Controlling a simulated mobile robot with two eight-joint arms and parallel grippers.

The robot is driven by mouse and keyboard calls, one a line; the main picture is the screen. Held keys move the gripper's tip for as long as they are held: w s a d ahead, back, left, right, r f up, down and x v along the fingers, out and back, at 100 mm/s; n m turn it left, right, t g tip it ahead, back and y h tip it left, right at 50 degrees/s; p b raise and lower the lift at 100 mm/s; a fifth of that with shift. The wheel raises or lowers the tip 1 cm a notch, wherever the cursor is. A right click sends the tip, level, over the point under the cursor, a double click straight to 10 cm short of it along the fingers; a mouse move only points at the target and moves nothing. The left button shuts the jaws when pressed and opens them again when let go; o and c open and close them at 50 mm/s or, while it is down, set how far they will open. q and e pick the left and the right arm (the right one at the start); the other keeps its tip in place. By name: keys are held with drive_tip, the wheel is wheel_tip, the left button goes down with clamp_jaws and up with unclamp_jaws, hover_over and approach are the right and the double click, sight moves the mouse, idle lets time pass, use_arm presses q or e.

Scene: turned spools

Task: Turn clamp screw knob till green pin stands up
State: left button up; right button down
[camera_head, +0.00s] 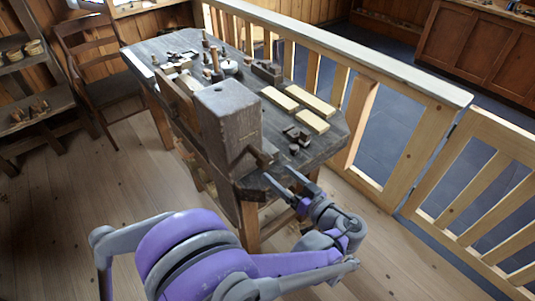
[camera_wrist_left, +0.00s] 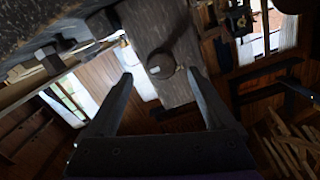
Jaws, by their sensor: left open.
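A round dark wooden knob (camera_wrist_left: 160,66) shows in the left wrist view, on the face of a grey wooden upright (camera_wrist_left: 155,20). It lies between the fingertips in that picture, a little beyond them; I see no contact. In the head view a large dark wooden block (camera_head: 228,118) stands at the near end of the workbench, with a short dark piece (camera_head: 260,156) jutting from its lower right; I cannot tell if this is the knob. My left gripper (camera_head: 276,171) is open near this piece, and its fingers show in the left wrist view (camera_wrist_left: 160,75). I see no green pin.
The workbench (camera_head: 320,145) carries pale wooden blanks (camera_head: 312,101), small dark pieces (camera_head: 297,135), and turned parts toward its far end. A wooden railing (camera_head: 375,77) runs along its right side. A chair (camera_head: 95,60) and shelves (camera_head: 35,90) stand left. The front floor is clear.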

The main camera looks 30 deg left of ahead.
sight(257, 151)
use_arm(q)
drive_tip(key=shift+a+r+n, duration=0.25)
drive_tip(key=shift+a+n, duration=0.05)
drive_tip(key=shift+n, duration=0.1)
drive_tip(key=x, duration=1)
drive_tip(key=shift+w+r+p, duration=0.15)
drive_tip(key=shift+r+p, duration=0.05)
drive_tip(key=shift+p, duration=0.15)
drive_tip(key=c, duration=1.4)
